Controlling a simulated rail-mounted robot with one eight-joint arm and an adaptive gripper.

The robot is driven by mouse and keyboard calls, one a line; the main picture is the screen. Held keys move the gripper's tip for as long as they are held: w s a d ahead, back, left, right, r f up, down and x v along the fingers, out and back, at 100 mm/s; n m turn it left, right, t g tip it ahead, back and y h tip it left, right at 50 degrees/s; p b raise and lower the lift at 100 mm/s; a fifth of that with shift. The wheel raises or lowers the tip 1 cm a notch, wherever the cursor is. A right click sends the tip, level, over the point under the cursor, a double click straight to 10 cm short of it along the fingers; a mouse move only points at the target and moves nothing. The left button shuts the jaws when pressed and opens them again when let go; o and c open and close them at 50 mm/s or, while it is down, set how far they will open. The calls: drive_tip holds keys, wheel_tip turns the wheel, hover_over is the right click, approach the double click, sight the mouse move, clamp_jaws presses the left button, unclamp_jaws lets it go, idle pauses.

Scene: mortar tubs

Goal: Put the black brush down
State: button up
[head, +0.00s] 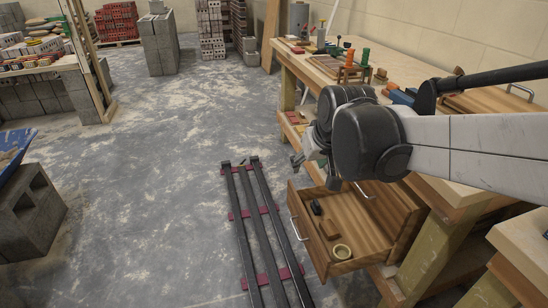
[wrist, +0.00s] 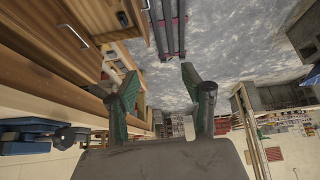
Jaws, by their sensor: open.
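My gripper (wrist: 160,84) is open in the wrist view, its two green-and-dark fingers spread with nothing between them. In the head view only a bit of my gripper (head: 297,160) shows at the left end of my arm, above and left of the open wooden drawer (head: 368,245). A small black item (head: 316,207) lies in the drawer near its front; it may be the black brush, but it is too small to be sure. A dark item (wrist: 123,18) also shows in the drawer in the wrist view, apart from my fingers.
The drawer also holds a brown block (head: 329,229) and a yellowish ring (head: 341,252). Dark rails (head: 254,215) lie on the floor left of it. The workbench (head: 310,68) behind carries tools and bottles. Concrete blocks (head: 32,212) stand at far left.

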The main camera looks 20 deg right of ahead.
drive_tip(key=s+a+t, duration=0.1)
drive_tip(key=s+a, duration=0.3)
drive_tip(key=s, duration=1.1)
drive_tip(key=shift+f, duration=0.4)
wheel_tip(320, 180, up, 14)
drive_tip(key=p, duration=1.4)
drive_tip(key=shift+r, duration=0.2)
drive_tip(key=shift+o, duration=0.2)
